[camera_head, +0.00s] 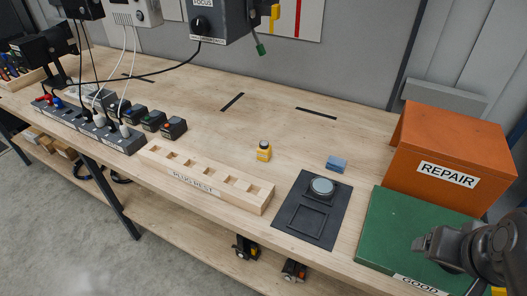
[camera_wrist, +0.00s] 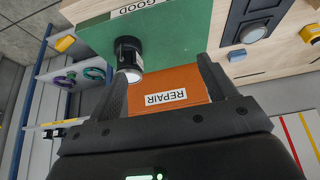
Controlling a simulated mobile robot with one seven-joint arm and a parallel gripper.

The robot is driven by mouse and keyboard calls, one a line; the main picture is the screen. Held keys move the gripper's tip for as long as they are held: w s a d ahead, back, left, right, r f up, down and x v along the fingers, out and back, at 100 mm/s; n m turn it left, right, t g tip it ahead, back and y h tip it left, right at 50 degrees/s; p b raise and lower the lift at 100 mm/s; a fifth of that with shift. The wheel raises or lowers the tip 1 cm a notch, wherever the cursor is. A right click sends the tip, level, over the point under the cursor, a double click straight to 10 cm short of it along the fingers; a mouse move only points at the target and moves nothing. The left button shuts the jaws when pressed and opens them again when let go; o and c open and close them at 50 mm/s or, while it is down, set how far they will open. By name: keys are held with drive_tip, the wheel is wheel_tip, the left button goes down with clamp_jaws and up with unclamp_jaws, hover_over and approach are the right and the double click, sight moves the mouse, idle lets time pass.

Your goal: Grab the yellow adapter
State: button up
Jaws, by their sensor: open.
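The yellow adapter (camera_head: 264,151) stands upright on the wooden bench, behind the right end of the plug rest. It has a yellow body and a dark top. In the wrist view, a yellow, white and black piece at the right edge (camera_wrist: 311,35) looks like it, partly cut off. My gripper (camera_head: 422,244) is over the green GOOD mat at the lower right, well apart from the adapter. In the wrist view, its two fingers (camera_wrist: 165,78) are spread with nothing held between them.
A blue block (camera_head: 336,163) is right of the adapter. The orange REPAIR box (camera_head: 440,140) stands behind the green mat (camera_head: 385,235). Black adapters (camera_head: 173,127) and power strips are left.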

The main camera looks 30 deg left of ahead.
drive_tip(key=c, duration=0.3)
drive_tip(key=w+a+r+g+y, duration=0.1)
drive_tip(key=w+a+r+g, duration=0.15)
drive_tip(key=w+a, duration=0.8)
drive_tip(key=w+a+r+g, duration=0.1)
drive_tip(key=w+a+r, duration=0.2)
drive_tip(key=w+a, duration=0.75)
drive_tip(key=n+g+h, duration=0.1)
drive_tip(key=g, duration=0.1)
approach(264, 151)
drive_tip(key=shift+w+f, duration=0.15)
drive_tip(key=shift+w, duration=0.35)
drive_tip(key=shift+w+f, duration=0.15)
drive_tip(key=shift+w, duration=0.35)
drive_tip(key=shift+a+f, duration=0.25)
drive_tip(key=shift+a, duration=0.05)
wheel_tip(264, 151, down, 11)
drive_tip(key=shift+a+r, duration=0.15)
